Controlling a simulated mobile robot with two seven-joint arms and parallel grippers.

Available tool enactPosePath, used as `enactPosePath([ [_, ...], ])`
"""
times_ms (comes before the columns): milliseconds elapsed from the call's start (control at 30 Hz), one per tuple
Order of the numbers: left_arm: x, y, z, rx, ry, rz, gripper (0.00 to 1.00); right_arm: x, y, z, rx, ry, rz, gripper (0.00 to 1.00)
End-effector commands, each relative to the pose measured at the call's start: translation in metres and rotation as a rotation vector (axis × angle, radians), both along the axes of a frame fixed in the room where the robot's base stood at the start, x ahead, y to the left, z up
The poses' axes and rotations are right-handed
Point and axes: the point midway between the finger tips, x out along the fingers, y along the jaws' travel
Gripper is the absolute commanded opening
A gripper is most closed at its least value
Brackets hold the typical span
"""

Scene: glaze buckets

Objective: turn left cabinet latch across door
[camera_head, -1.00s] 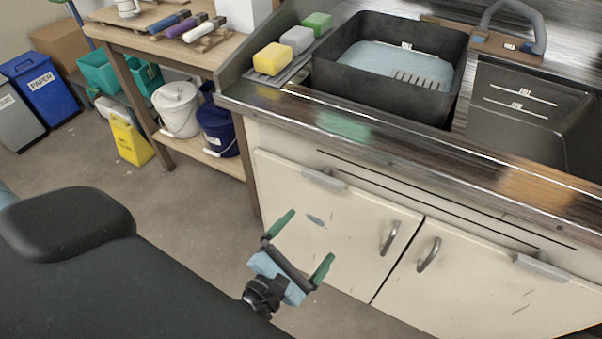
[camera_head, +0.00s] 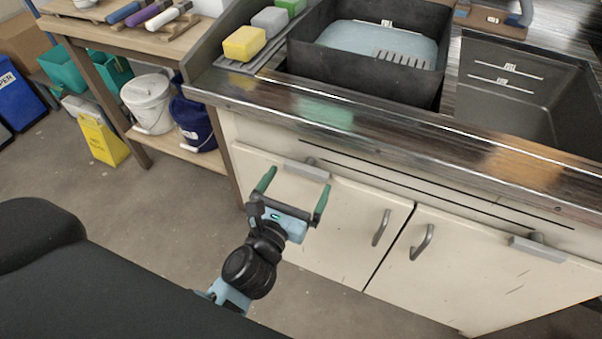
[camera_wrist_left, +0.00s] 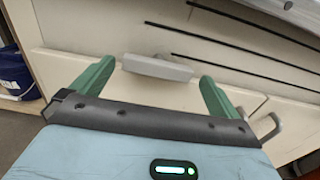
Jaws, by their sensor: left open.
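The left cabinet latch (camera_head: 306,170) is a grey bar lying roughly level at the top of the left cabinet door (camera_head: 345,225). It also shows in the left wrist view (camera_wrist_left: 157,68), ahead of and between the fingers. My left gripper (camera_head: 294,191) has green fingers spread wide apart. In the head view its fingertips overlap the area just below and around the latch; in the wrist view nothing is between the pads, and I cannot tell whether a finger touches the latch. My right gripper is not in view.
The right cabinet door (camera_head: 465,270) has its own latch (camera_head: 538,249). Handles (camera_head: 381,227) stick out near the door seam. The counter edge (camera_head: 380,135) overhangs above the doors. A wooden shelf table (camera_head: 100,40) with buckets (camera_head: 148,100) stands left. Floor between is clear.

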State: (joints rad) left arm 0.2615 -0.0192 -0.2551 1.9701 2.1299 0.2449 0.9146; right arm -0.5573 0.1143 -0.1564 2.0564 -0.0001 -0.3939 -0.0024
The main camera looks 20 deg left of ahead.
Motion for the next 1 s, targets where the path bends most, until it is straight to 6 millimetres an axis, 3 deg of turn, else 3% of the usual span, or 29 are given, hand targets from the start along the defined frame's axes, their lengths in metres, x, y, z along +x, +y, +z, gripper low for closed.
enactPosePath([
  [200,0.024,-0.001,0.001,0.002,-0.001,0.0,1.0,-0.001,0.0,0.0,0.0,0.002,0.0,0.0],
  [567,0.029,-0.001,0.0,0.002,0.001,0.0,1.0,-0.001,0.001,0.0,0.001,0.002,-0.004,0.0],
  [800,0.029,-0.001,0.0,0.002,0.0,0.0,0.72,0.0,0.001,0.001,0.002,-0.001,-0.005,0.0],
  [1000,0.029,-0.001,0.0,0.013,0.001,0.0,0.72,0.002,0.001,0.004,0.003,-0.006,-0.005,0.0],
])
